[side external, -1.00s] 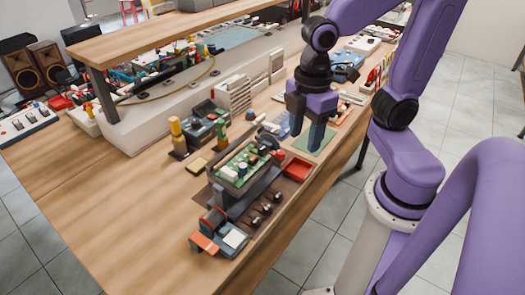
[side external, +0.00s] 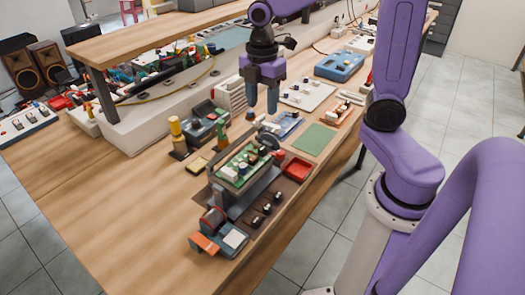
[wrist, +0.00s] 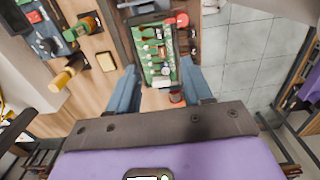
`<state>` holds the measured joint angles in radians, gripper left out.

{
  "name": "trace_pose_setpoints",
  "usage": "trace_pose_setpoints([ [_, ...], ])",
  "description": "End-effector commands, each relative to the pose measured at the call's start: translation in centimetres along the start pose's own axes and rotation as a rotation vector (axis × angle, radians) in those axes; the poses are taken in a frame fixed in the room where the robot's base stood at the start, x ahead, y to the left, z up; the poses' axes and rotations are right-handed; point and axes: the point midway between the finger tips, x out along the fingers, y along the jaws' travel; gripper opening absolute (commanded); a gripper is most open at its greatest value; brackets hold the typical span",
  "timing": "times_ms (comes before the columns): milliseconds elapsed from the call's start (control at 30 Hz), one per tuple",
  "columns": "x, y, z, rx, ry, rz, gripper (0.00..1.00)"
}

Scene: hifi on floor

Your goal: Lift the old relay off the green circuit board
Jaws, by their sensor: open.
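The green circuit board (side external: 240,166) sits in a dark holder on the bench, with white blocks and dark round parts on it. In the wrist view the board (wrist: 148,48) shows between my fingers, farther off. I cannot tell which part on it is the old relay. My gripper (side external: 261,112) is open and empty, pointing down above the bench, beyond the board's far end in the side view. Its two blue fingers are apart in the wrist view (wrist: 160,72). They are clear of the board.
A red tray (side external: 297,168) and a green mat (side external: 314,139) lie right of the board. A blue board (side external: 288,124) lies behind it. A soldering-type unit (side external: 205,128) and yellow-topped post (side external: 176,136) stand left. An orange and grey device (side external: 219,237) is in front.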

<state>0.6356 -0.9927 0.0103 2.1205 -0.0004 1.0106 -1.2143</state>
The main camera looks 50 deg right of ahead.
Motion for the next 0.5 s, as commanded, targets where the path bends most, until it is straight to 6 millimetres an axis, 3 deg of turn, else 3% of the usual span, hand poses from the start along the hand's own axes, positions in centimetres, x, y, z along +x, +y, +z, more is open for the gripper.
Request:
trace_pose_setpoints([
  [300,6.1,-0.1,0.0,0.0,-0.002,-0.006,0.5],
  [500,8.3,-0.1,0.0,0.001,-0.001,-0.002,0.5],
])
